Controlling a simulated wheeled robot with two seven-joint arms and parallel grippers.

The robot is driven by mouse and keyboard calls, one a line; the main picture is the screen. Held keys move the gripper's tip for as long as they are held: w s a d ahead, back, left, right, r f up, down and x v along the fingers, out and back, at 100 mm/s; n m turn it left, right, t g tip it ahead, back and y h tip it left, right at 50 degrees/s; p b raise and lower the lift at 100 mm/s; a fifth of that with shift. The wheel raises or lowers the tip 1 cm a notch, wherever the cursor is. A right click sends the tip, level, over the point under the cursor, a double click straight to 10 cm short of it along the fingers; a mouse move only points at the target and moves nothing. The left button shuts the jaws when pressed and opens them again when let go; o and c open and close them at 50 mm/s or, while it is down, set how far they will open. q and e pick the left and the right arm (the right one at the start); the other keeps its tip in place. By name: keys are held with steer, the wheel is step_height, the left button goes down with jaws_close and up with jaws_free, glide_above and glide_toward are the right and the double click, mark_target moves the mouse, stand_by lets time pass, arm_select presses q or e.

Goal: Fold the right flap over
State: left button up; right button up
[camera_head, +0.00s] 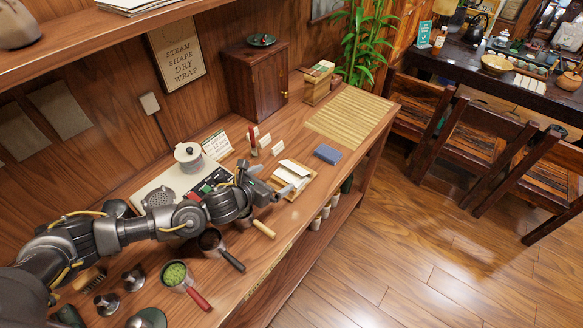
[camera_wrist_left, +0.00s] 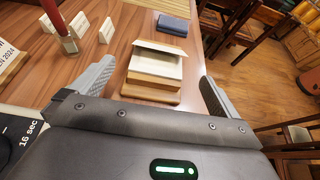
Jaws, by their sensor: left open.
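White wrapping paper (camera_head: 296,167) with raised flaps lies on a small light wooden stand (camera_head: 303,187) near the front of the bench. In the left wrist view the paper (camera_wrist_left: 156,65) shows two pale panels above the stand (camera_wrist_left: 150,95). Whether a tea cake is under the paper cannot be told. My left gripper (camera_head: 270,181) is open and empty, just to the left of the stand. In the left wrist view its fingers (camera_wrist_left: 155,86) are spread wide, one either side of the stand, and appear apart from it. My right gripper is out of view.
A blue block (camera_head: 327,154) and a bamboo mat (camera_head: 349,115) lie beyond the stand. Small white cards (camera_head: 265,141) and a red stick (camera_head: 253,139) stand left of it. Handled cups, one with green powder (camera_head: 175,274), are nearer. Bench space right of the stand is clear.

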mark_target(290, 168)
arm_select(q)
steer(key=p+x, duration=0.1)
steer(key=x, duration=0.7)
steer(key=shift+d+r+p, duration=0.1)
steer(key=shift+d+p, duration=0.1)
steer(key=shift+p, duration=0.15)
steer(key=shift+x, duration=0.9)
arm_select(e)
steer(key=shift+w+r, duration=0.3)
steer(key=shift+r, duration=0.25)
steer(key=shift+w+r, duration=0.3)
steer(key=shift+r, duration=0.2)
arm_select(q)
steer(key=shift+c, duration=0.3)
steer(key=c, duration=0.6)
steer(key=f+b, duration=0.1)
steer(key=b, duration=0.1)
steer(key=shift+s+t+h+b, duration=0.1)
steer(key=shift+t+h+b, duration=0.3)
steer(key=shift+c, duration=0.2)
steer(key=shift+a+r+b, duration=0.1)
steer(key=shift+r+b, duration=0.05)
steer(key=shift+b, duration=0.2)
steer(key=shift+r, duration=0.1)
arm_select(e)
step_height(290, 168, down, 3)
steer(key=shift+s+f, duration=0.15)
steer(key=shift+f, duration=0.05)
arm_select(q)
steer(key=o, duration=0.7)
